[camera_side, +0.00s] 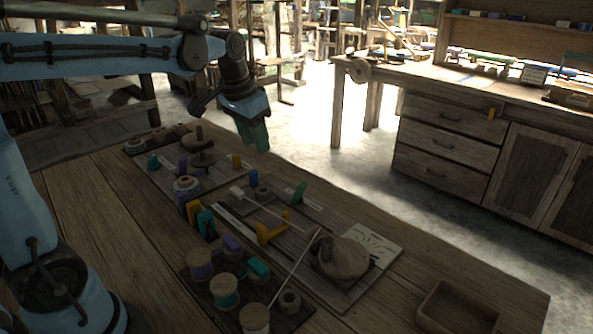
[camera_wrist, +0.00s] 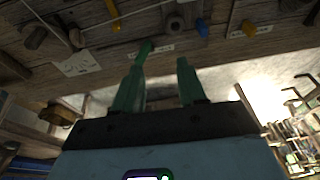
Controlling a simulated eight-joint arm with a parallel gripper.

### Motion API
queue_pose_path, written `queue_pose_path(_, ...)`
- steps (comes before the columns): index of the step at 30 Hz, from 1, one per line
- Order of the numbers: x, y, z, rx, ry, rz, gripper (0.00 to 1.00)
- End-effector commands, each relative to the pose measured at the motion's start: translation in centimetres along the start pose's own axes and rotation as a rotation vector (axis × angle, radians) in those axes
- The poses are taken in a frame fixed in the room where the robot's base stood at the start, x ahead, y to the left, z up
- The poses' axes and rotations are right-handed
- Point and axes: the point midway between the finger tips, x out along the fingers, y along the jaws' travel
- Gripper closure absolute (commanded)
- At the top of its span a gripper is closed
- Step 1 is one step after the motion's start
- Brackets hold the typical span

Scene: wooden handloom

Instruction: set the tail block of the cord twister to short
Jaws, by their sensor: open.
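My gripper (camera_side: 256,140) hangs in the air above the far edge of the workbench, apart from everything on it. In the wrist view its two green fingers (camera_wrist: 160,66) are spread with nothing between them. A green block (camera_side: 299,193) stands on a pale marked strip on the wooden board, below and to the right of my gripper; it also shows in the wrist view (camera_wrist: 146,48), near the left fingertip. I cannot tell for sure that it is the tail block, and the strip's markings are too small to read.
A yellow bracket (camera_side: 270,234), a round wooden piece (camera_side: 343,257) and a pale card (camera_side: 371,241) lie around the green block. Spools (camera_side: 224,289) stand at the front, and an empty wooden tray (camera_side: 457,309) at front right.

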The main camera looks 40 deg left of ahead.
Motion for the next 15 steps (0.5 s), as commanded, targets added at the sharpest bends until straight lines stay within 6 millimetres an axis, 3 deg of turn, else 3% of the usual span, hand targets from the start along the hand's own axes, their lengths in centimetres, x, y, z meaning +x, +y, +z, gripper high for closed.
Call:
queue_pose_path(6, 2.2, -4.4, -3.2, -0.002, -0.120, 0.014, 0.60)
queue_pose_path(15, 5.6, -9.0, -4.7, -0.001, -0.243, 0.050, 0.60)
